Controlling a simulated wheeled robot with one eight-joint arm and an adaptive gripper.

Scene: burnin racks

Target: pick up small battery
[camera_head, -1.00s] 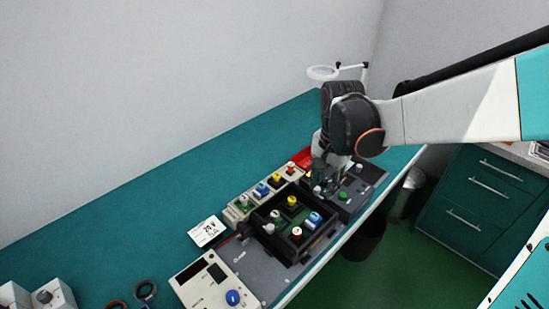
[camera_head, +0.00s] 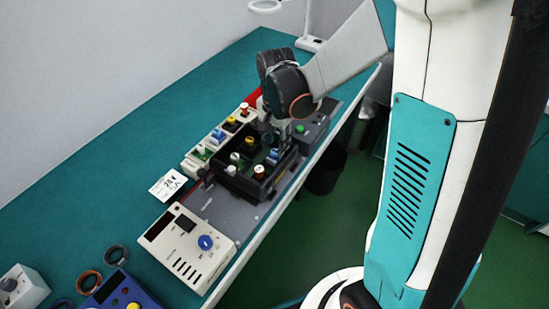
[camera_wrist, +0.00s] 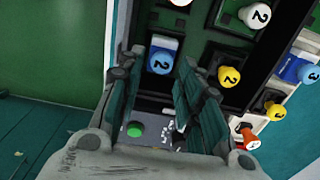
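Several small battery-like pieces with numbered round knobs stand in a black tray (camera_head: 236,184). In the head view they include a white-knobbed piece (camera_head: 235,157), a yellow-knobbed piece (camera_head: 250,143), an orange-and-white-knobbed piece (camera_head: 259,171) and a blue piece (camera_head: 273,156). I cannot tell which one the task calls small. My gripper (camera_head: 270,138) is low over the tray's far end. In the wrist view, my gripper (camera_wrist: 160,72) is open, its fingers apart. The blue piece (camera_wrist: 161,60), marked 2, shows between the fingertips, not visibly gripped.
A row of similar pieces (camera_head: 218,134) stands left of the tray. A dark box with a green button (camera_head: 300,128) is beyond it. A beige meter (camera_head: 187,248) with a blue dial is nearer. A white card (camera_head: 168,184) lies left. The teal bench is clear at left.

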